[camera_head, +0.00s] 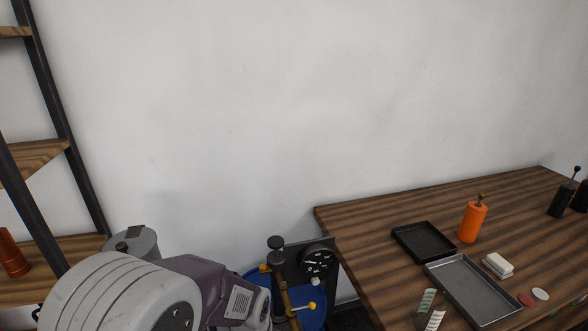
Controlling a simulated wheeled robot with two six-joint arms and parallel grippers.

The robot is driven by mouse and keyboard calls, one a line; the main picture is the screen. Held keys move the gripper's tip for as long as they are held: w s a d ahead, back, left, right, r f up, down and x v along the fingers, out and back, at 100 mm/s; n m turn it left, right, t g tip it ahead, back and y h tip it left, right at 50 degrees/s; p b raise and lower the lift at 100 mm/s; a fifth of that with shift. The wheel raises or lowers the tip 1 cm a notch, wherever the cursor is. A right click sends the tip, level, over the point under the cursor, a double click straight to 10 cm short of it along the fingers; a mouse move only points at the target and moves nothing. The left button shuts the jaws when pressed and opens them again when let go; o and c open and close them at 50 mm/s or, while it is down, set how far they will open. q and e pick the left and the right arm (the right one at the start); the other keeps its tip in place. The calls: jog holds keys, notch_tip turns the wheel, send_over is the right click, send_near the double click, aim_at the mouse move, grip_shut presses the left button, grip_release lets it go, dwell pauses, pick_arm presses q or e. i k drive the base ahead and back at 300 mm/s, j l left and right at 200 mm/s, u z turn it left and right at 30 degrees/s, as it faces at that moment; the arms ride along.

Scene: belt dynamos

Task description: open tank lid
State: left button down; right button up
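A blue round vessel (312,311) stands at the bottom centre, left of the table, partly hidden. A dark round gauge (318,261) and a brass-coloured upright pipe (284,297) with a black cap are in front of or on it. A grey cylinder (143,241) with a small knob on its top shows at the lower left, its lower part hidden behind my white and purple arm link. I cannot tell for sure which of these is the tank. Neither of my grippers can be made out.
A wooden table (390,205) at right holds a black tray (424,241), a grey metal tray (471,289), an orange bottle (471,222), a white block (498,265) and small pale strips (425,300). A wooden shelf (40,158) stands at left. Bare wall lies behind.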

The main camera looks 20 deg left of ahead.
aim_at(137, 241)
jog(key=j+u, duration=0.15)
jog(key=u, duration=0.25)
jog(key=k+j+u, duration=0.1)
jog(key=u, duration=0.3)
jog(key=j+u, duration=0.2)
jog(key=u, duration=0.2)
jog(key=j+u, duration=0.1)
jog(key=u, duration=0.3)
